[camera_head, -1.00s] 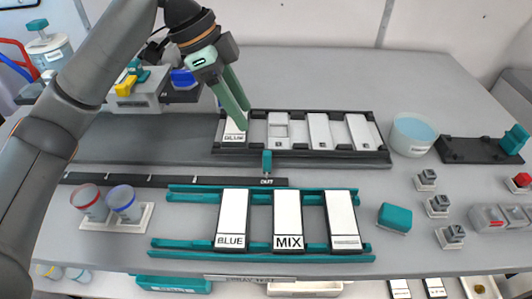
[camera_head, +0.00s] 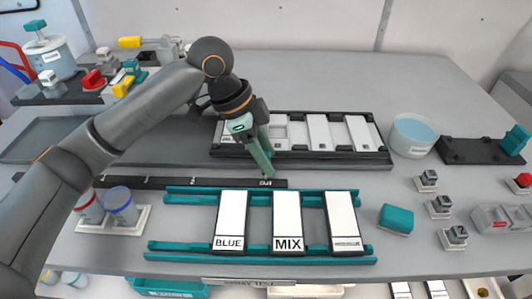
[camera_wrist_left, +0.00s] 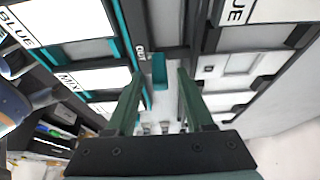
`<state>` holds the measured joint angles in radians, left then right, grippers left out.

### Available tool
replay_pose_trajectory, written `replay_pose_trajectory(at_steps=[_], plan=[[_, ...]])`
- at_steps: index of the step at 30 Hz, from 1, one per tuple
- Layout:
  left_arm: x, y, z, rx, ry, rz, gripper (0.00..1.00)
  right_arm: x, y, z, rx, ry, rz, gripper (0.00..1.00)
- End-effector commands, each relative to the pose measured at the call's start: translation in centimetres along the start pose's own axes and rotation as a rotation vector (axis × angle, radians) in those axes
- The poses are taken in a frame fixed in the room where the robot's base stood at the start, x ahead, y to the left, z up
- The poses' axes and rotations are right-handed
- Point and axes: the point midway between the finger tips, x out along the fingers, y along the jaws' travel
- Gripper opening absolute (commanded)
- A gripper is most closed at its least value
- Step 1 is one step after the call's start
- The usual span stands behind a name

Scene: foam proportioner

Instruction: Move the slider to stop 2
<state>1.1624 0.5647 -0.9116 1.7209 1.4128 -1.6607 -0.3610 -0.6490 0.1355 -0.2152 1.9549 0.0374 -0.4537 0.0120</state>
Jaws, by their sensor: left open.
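The slider is a teal handle on a long black rail (camera_head: 150,183) that carries an "OUT" label near its right end. In the head view my left gripper (camera_head: 267,174) points down over that end and hides the handle. In the left wrist view the slider (camera_wrist_left: 159,72) shows between the two green fingertips, with gaps on both sides. The left gripper is open and holds nothing. Whether the fingertips reach down beside the handle is hard to tell. My right gripper is not in view.
A teal rack (camera_head: 200,246) with BLUE and MIX cards lies in front of the rail. A black tray (camera_head: 330,154) of white cards is behind it. Two capped cups (camera_head: 121,206) stand near the rail's left part. A teal block (camera_head: 396,219) is on the right.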

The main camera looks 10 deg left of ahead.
Motion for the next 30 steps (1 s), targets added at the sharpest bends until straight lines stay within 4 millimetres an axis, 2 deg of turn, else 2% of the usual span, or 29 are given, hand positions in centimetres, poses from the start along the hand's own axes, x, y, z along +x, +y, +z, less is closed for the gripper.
replay_pose_trajectory(at_steps=[3, 17, 30], plan=[[0.00, 0.01, -0.01, 0.000, 0.000, 0.000, 0.53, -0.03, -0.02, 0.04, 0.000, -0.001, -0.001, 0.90], [-0.04, 0.01, -0.01, 0.000, 0.000, 0.001, 0.01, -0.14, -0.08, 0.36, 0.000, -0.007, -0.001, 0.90], [-0.05, 0.03, -0.01, 0.001, 0.000, 0.001, 0.00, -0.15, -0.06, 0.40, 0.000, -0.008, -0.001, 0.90]])
